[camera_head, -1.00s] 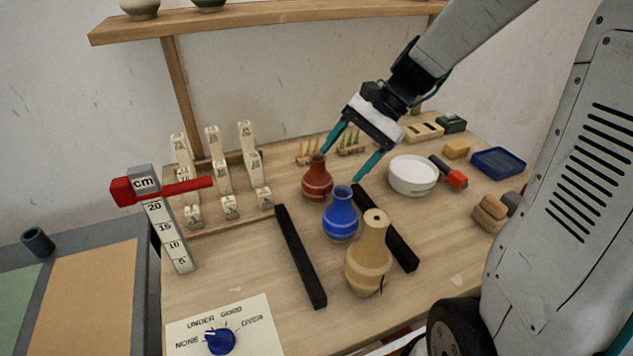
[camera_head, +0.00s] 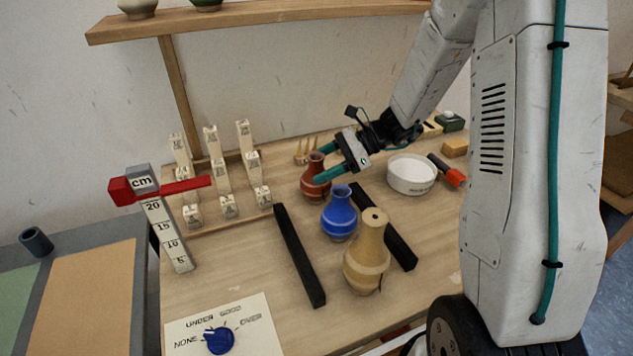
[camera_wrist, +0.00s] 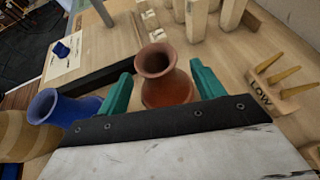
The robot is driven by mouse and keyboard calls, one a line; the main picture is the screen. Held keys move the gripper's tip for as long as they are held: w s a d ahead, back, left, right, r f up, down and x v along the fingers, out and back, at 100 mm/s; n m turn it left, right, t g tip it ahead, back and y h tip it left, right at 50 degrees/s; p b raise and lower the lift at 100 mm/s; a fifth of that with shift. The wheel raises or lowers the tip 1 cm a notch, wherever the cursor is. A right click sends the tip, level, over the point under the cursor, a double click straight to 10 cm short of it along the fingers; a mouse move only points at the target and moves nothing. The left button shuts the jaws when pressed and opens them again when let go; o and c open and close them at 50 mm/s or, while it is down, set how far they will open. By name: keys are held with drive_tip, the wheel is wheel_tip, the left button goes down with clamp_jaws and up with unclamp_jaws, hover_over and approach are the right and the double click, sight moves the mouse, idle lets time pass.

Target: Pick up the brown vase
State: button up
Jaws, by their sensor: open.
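The brown vase (camera_head: 313,183), reddish-brown with a flared neck, stands upright on the wooden table behind the blue vase (camera_head: 339,214). My gripper (camera_head: 318,164) is low at the vase's neck, coming in from the right, with its teal fingers open. In the wrist view the brown vase (camera_wrist: 163,78) stands between the two open fingers, one on each side. I cannot tell whether either finger touches it. The vase's lower body is partly hidden behind the gripper's dark edge in that view.
The blue vase also shows in the wrist view (camera_wrist: 58,108), close beside one finger. A tan vase (camera_head: 367,254) stands in front, between two black bars (camera_head: 299,254). Cream block pieces (camera_head: 220,171) stand left. A white dish (camera_head: 411,174) stands right.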

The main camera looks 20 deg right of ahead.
sight(309, 170)
drive_tip(key=x, duration=0.3)
drive_tip(key=shift+w+a+f, duration=0.15)
drive_tip(key=shift+a, duration=0.05)
drive_tip(key=c, duration=1.3)
drive_tip(key=shift+c, duration=0.2)
